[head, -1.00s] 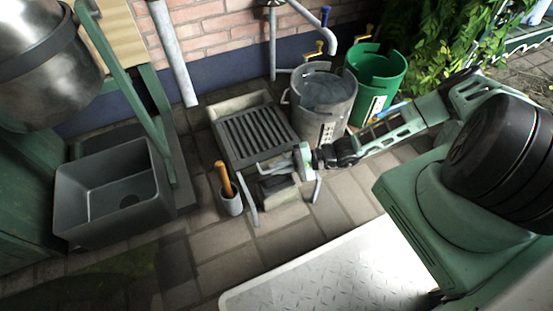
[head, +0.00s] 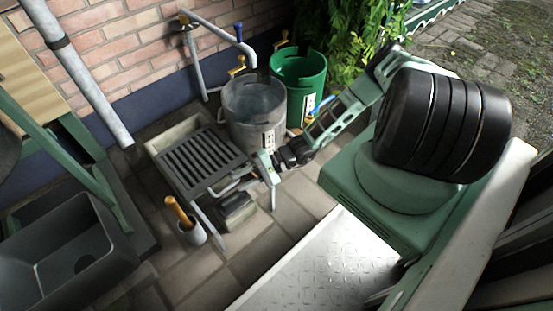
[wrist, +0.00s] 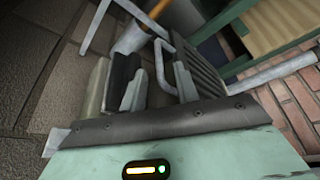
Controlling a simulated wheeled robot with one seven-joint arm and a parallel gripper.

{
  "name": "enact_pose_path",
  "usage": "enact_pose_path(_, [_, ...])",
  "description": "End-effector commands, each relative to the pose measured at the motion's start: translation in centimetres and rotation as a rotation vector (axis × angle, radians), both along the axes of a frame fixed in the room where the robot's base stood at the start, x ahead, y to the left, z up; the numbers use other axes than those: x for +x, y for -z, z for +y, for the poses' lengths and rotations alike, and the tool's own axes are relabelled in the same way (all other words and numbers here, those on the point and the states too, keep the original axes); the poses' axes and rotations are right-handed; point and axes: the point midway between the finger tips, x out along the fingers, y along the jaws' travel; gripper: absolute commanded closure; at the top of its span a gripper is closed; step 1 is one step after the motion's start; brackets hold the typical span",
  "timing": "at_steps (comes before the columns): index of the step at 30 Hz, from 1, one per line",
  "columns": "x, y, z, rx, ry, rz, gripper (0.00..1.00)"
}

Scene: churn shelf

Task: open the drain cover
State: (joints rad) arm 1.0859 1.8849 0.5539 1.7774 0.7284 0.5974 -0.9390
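The drain cover (head: 200,160) is a dark slatted grate at a pale stone-edged basin (head: 172,135), beside the wall. A grey looped handle (head: 230,184) sits at its front edge. The cover (wrist: 205,72) and handle (wrist: 163,68) also show in the wrist view. My gripper (head: 256,171) is low at the cover's right front corner. In the wrist view my gripper (wrist: 160,88) has its fingers apart, with the handle in the gap between them. I cannot tell whether a finger touches it.
A grey metal bucket (head: 255,108) and a green bucket (head: 298,80) stand behind my gripper. A cup with an orange-handled tool (head: 191,232) and a dark-topped block (head: 237,208) are in front of the cover. A grey sink (head: 65,250) is at left.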

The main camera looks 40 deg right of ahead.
Motion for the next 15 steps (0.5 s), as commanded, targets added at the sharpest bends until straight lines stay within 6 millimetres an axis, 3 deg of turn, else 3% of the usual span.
enact_pose_path(9, [-2.3,-2.0,-7.3,-0.005,0.003,0.000,0.69])
enact_pose_path(15, [-3.4,-2.6,-10.6,-0.003,0.002,-0.001,0.69])
